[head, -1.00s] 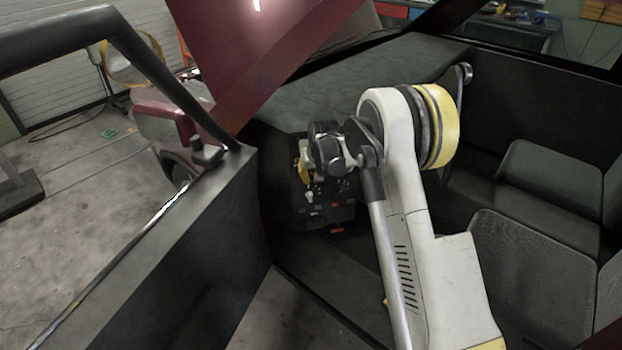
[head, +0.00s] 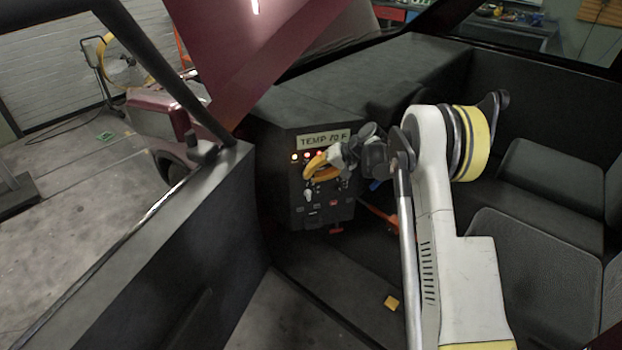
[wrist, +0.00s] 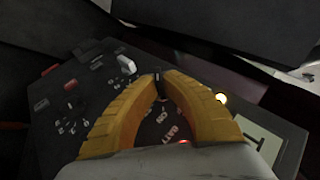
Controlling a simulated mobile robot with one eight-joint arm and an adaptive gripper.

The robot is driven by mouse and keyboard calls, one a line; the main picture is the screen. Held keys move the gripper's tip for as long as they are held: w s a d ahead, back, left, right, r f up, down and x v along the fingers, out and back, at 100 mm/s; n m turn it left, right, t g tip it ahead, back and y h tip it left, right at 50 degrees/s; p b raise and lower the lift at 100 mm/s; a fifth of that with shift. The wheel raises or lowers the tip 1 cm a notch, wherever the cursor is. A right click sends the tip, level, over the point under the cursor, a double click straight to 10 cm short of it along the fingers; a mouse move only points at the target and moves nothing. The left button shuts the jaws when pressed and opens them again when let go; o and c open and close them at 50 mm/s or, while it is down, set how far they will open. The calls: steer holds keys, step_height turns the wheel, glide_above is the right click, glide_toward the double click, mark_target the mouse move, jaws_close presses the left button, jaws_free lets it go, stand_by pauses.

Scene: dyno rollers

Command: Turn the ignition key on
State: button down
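The ignition panel (head: 322,212) is a dark face at the end of the dashboard, with switches, lit lamps and a display. My gripper (head: 307,173) is at its upper part, its yellow fingers reaching the panel face. In the wrist view my gripper's fingertips (wrist: 159,76) nearly meet, with a small dark piece, seemingly the ignition key (wrist: 158,88), between them. Labels reading "ON" and "BATT" show between the fingers. The fingers hide much of the key, and its turn angle cannot be told.
The display (head: 323,140) reads "TEMP 70 F". A white knob (wrist: 126,65) and several switches sit beside the fingers. The open door (head: 150,260) is at left, the seats (head: 535,270) at right. A yellow block (head: 391,303) lies on the floor.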

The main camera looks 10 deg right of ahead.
steer(key=shift+y, duration=0.4)
steer(key=c, duration=1.6)
jaws_free()
steer(key=shift+o, duration=0.2)
steer(key=v, duration=1.2)
